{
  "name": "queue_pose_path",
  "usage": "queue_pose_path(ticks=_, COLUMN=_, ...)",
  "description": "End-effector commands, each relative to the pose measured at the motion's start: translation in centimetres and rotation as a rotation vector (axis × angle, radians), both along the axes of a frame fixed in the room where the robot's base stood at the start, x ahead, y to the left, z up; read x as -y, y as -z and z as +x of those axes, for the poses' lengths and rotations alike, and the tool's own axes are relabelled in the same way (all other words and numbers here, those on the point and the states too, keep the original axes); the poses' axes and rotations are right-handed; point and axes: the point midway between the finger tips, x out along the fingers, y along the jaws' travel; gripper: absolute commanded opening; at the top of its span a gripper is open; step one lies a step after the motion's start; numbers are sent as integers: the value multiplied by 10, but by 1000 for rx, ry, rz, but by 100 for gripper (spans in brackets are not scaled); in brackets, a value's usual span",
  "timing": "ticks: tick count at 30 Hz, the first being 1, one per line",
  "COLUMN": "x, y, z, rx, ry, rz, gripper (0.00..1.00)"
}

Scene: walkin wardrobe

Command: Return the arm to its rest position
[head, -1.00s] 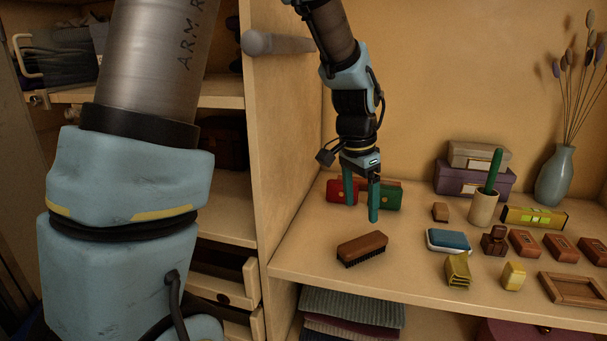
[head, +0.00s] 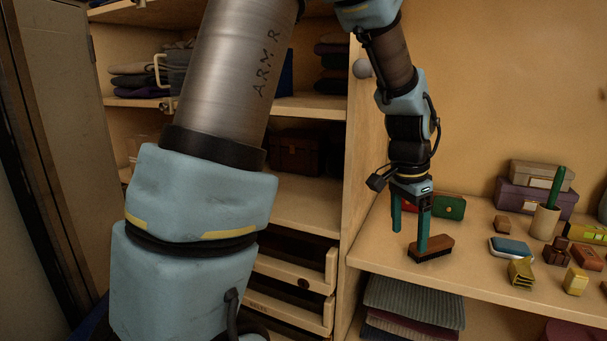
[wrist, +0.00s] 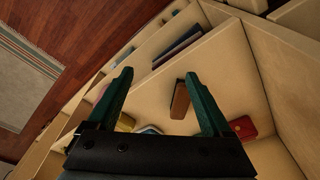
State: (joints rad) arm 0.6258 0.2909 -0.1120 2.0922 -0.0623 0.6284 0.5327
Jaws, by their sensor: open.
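My gripper (head: 410,228) hangs pointing down over the front left part of the shelf in the head view. Its two green fingers are open and apart, and nothing is held between them. The fingers also show in the wrist view (wrist: 158,82). The wooden brush (head: 432,250) lies on the shelf behind or beside the right finger in the head view. In the wrist view the brush (wrist: 180,100) shows beside the right finger; whether they touch I cannot tell. My upper arm fills much of the left side of the head view.
A red case (wrist: 243,128) and a green case (head: 449,207) stand behind my gripper. A vertical panel (head: 368,150) is close on the left. Drawers (head: 292,290) sit lower left.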

Motion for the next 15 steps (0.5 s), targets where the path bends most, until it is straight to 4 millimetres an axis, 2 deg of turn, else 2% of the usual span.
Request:
queue_pose_path(ticks=10, x=-60, y=3, z=14, rx=1, ry=-210, rz=8, gripper=84)
queue_pose_path(ticks=15, x=-108, y=6, z=17, rx=0, ry=-383, rz=11, gripper=84)
